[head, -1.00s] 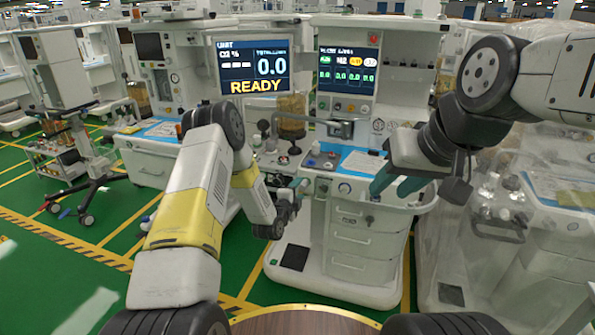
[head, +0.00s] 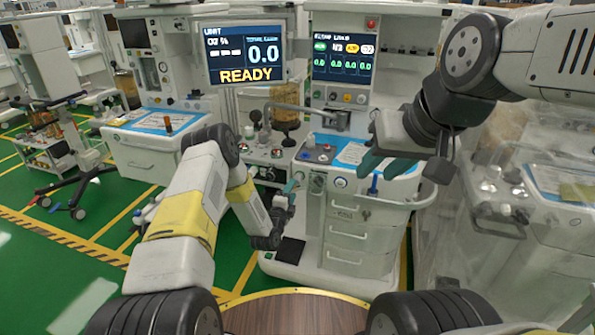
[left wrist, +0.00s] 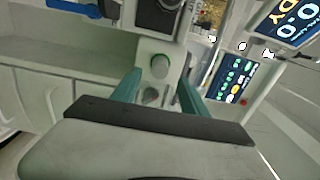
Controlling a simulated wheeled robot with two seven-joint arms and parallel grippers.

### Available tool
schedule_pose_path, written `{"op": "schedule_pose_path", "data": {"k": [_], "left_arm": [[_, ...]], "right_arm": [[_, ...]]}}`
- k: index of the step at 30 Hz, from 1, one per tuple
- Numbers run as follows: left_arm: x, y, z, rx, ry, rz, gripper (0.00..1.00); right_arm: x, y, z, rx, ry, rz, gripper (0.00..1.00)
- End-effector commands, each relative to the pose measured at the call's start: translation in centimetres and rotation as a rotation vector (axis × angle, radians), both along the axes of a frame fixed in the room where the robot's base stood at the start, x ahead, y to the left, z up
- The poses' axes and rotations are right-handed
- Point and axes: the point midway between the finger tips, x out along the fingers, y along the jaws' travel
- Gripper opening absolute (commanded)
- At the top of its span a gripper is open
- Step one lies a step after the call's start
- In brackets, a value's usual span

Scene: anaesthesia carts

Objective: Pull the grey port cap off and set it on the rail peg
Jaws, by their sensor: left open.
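My left gripper (head: 290,190) is at the front left of the middle cart, low beside its work surface. In the left wrist view the teal fingers of my left gripper (left wrist: 158,95) are apart, with nothing held between them. Beyond them is a pale panel with a round green-grey knob-like part (left wrist: 160,66). A smaller grey part (left wrist: 151,95) shows between the fingers; I cannot tell which is the port cap. A small blue upright piece (head: 373,185) stands at the cart's front rail (head: 400,201); it may be the peg. My right gripper (head: 388,163) is over the cart's right side, its teal fingers apart.
The middle cart (head: 345,235) has drawers below and a monitor (head: 343,58) above. A READY screen (head: 245,55) hangs left of it. A plastic-covered cart (head: 550,220) stands close on the right.

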Motion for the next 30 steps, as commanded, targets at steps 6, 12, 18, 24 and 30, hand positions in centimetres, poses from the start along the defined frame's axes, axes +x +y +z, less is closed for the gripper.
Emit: {"op": "schedule_pose_path", "data": {"k": [6, 12, 18, 24, 30], "left_arm": [[3.1, -1.0, 0.1, -0.001, -0.003, 0.001, 0.52], [5.5, -1.8, 0.0, 0.002, -0.002, -0.001, 0.52], [6.8, -2.2, 0.0, 0.0, 0.0, 0.0, 0.52], [7.1, -2.3, 0.0, 0.0, 0.001, 0.0, 0.52], [7.1, -2.3, 0.0, 0.0, 0.001, 0.0, 0.52]], "right_arm": [[0.0, 0.0, 0.0, 0.0, 0.0, 0.0, 0.36], [0.0, 0.0, 0.0, 0.0, 0.0, 0.0, 0.36], [0.0, 0.0, 0.0, 0.0, 0.0, 0.0, 0.36], [0.0, 0.0, 0.0, 0.0, 0.0, 0.0, 0.36], [0.0, 0.0, 0.0, 0.0, 0.0, 0.0, 0.36]]}}
